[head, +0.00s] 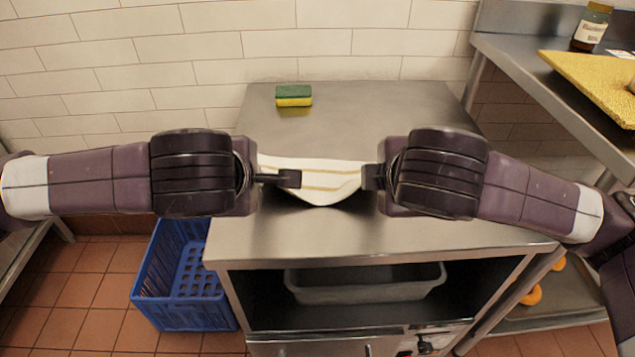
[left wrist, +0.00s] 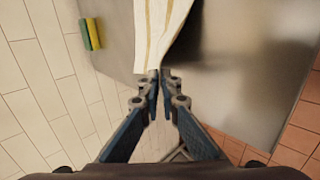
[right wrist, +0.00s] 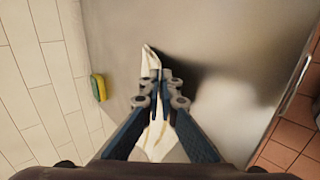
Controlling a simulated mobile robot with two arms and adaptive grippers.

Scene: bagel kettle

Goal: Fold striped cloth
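The striped cloth (head: 322,180), white with tan stripes, hangs between my two grippers above the steel counter in the head view, its lower edge sagging in the middle. My left gripper (head: 290,179) is closed on its left end; the cloth (left wrist: 160,32) runs away from the fingertips (left wrist: 158,76) in the left wrist view. My right gripper (head: 372,177) is closed at the right end. In the right wrist view a piece of cloth (right wrist: 150,62) sticks out past the fingertips (right wrist: 158,76), and more cloth shows below between the fingers.
A green and yellow sponge (head: 293,95) lies at the back of the steel counter (head: 390,105). A blue crate (head: 180,285) stands on the floor at left. A grey tub (head: 365,285) sits on the shelf below. A jar (head: 590,28) and yellow board (head: 595,80) are on the right table.

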